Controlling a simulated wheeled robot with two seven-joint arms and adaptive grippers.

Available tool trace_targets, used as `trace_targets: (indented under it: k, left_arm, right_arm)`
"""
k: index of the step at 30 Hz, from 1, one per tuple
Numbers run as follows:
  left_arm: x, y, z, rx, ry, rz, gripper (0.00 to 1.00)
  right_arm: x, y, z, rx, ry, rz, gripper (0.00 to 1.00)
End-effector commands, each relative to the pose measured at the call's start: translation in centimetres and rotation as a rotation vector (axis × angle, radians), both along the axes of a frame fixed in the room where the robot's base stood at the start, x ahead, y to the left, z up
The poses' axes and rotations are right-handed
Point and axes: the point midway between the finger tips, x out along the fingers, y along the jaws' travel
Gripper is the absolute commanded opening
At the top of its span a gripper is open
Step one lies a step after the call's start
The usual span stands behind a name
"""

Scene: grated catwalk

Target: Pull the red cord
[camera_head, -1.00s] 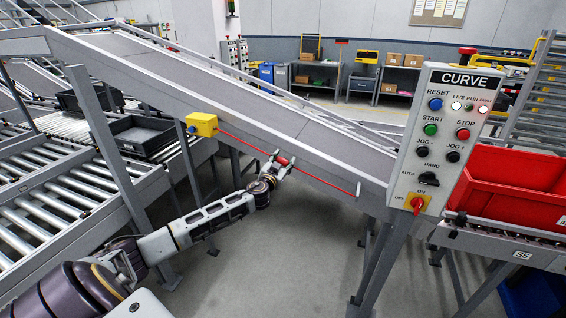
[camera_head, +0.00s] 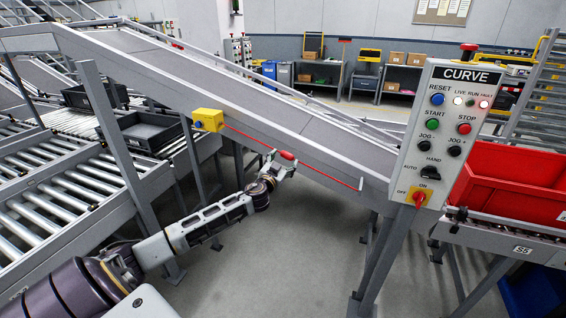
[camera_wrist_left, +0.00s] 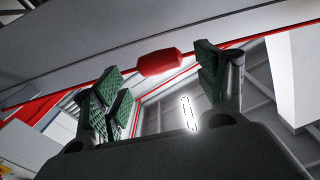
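The red cord (camera_head: 245,136) runs taut and slanting along the side of the grey conveyor, from a yellow switch box (camera_head: 208,119) down to an end fitting at its lower right. A thick red handle (camera_head: 287,155) sits on the cord; it also shows in the left wrist view (camera_wrist_left: 160,62). My left gripper (camera_head: 283,160) is at the handle, reaching up from below. In the left wrist view its green-padded fingers (camera_wrist_left: 162,78) are spread, with the handle between and just beyond them. I see a gap on each side of the handle. My right gripper is not in view.
A control panel (camera_head: 448,130) marked CURVE stands to the right on a post. A red crate (camera_head: 515,190) sits on rollers behind it. Black trays (camera_head: 150,135) and a roller conveyor (camera_head: 50,205) lie at left. The floor below the cord is clear.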

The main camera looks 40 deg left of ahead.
Motion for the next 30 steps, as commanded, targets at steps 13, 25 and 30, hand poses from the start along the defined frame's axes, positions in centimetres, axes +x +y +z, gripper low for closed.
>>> trace_targets:
  k: [13, 25, 30]
  left_arm:
    - [-0.1, 0.1, 0.1, 0.000, -0.002, 0.002, 0.75]
    - [-1.8, -0.4, 0.1, -0.001, -0.001, 0.001, 0.75]
    - [-2.9, -0.6, 0.0, -0.001, -0.001, 0.001, 0.75]
  right_arm:
    - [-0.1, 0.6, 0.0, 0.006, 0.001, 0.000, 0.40]
    - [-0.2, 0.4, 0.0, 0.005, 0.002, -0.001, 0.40]
    - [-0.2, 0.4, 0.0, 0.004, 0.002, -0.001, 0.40]
